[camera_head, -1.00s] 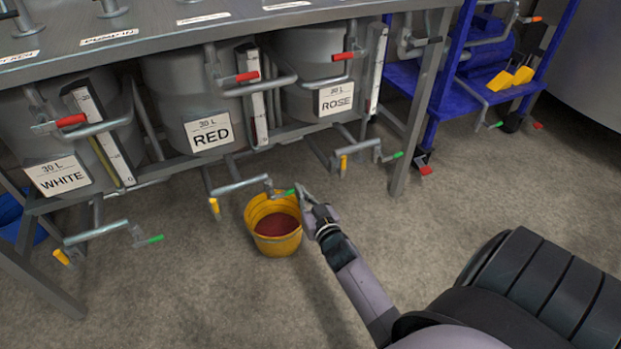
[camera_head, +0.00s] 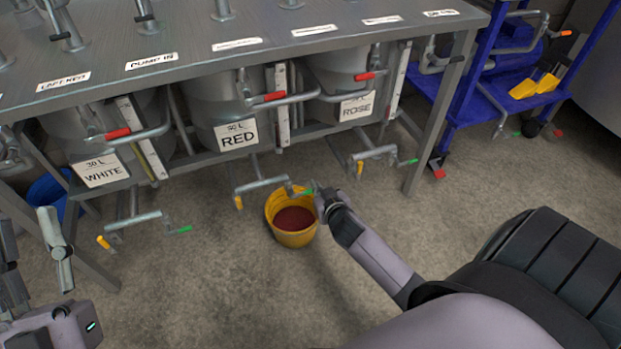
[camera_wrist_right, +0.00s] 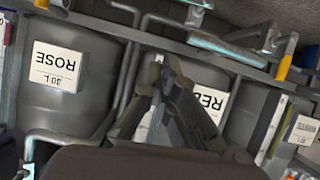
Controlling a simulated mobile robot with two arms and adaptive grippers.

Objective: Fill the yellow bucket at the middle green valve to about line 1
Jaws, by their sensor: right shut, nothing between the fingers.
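The yellow bucket (camera_head: 291,239) stands upright on the floor below the RED tank (camera_head: 236,132). Dark red liquid (camera_head: 295,219) lies in it; I cannot read its level lines. The middle green valve handle (camera_head: 302,192) is at the end of the RED pipe, over the bucket's rim. My right gripper (camera_head: 315,187) is beside this handle, shut and empty; I cannot tell whether they touch. It shows in the right wrist view (camera_wrist_right: 167,68) in front of the tanks. No stream is clear. My left gripper (camera_head: 58,250) is at the left edge, its jaw state unclear.
Other green handles hang under the WHITE tank (camera_head: 184,230) and the ROSE tank (camera_head: 408,162). The steel table (camera_head: 200,45) runs above them, with a leg (camera_head: 432,140) at right. A blue cart (camera_head: 455,105) stands beyond it. Floor in front is clear.

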